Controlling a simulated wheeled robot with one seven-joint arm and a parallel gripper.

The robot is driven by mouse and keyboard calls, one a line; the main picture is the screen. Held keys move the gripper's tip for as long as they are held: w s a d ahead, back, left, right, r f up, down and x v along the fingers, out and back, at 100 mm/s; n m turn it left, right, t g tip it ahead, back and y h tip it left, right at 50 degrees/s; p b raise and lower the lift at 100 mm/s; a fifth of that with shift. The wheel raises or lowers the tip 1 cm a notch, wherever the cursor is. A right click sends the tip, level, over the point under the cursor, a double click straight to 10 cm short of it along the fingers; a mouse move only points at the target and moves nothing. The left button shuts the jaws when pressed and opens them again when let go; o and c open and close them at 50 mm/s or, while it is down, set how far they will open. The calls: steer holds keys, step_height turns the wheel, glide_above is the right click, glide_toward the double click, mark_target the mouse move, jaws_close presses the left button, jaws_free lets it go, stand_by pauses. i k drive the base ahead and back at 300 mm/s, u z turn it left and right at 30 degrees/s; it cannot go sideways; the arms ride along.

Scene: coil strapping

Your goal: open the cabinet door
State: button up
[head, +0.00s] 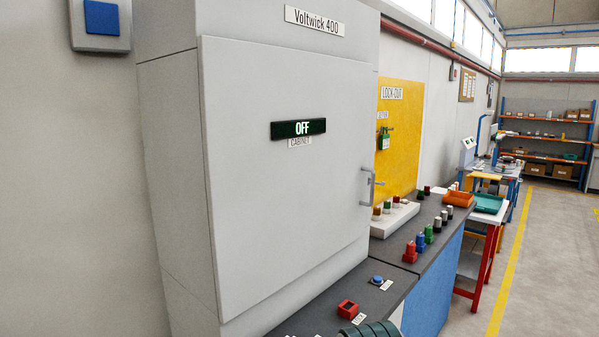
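The cabinet (165,120) is a tall grey-white box labelled "Voltwick 400", standing at the left of the head view. Its door (285,190) is a flat white panel that appears closed against the body. A dark display (298,129) on the door reads "OFF", with a small "CABINET" label under it. The door handle (371,188) is a small grey bar at the door's right edge. My gripper is not in view, and nothing touches the handle.
A dark worktop (385,295) runs below and right of the cabinet, with a red block (348,309), a blue button (377,280) and several coloured pieces. A yellow lock-out board (400,130) hangs behind the handle. Clear floor (550,250) lies at the right.

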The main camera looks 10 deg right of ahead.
mark_target(277, 212)
steer(key=u, duration=0.15)
steer(key=k, duration=0.4)
steer(key=z, duration=1.55)
steer(key=i, duration=1.25)
steer(key=u, duration=0.9)
steer(key=i, duration=0.45)
steer(key=u, duration=0.5)
